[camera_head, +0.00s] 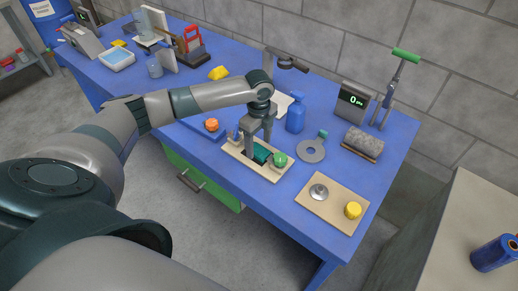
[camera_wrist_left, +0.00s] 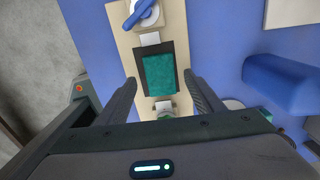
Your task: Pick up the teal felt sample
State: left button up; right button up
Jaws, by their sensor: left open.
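The teal felt sample (camera_head: 262,155) lies on a dark patch in the middle of a beige board (camera_head: 272,176) on the blue table. In the left wrist view the felt (camera_wrist_left: 160,78) is a speckled teal rectangle, with the dark patch showing around its edges. My left gripper (camera_head: 259,139) points down over the board, open and empty. In the wrist view its two fingers (camera_wrist_left: 162,84) stand apart, left and right of the felt, with no contact visible. In the head view the fingers partly hide the felt. My right gripper is not in view.
A green knob (camera_head: 280,159) stands at the board's right end; a blue lever (camera_wrist_left: 139,13) is at the other end. A blue bottle (camera_head: 295,113), a grey ring (camera_head: 311,151) and an orange knob (camera_head: 212,125) are nearby. A second board (camera_head: 327,211) lies to the right.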

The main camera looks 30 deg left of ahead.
pick_arm(q)
jog(key=shift+f, duration=1)
jog(key=c, duration=1.1)
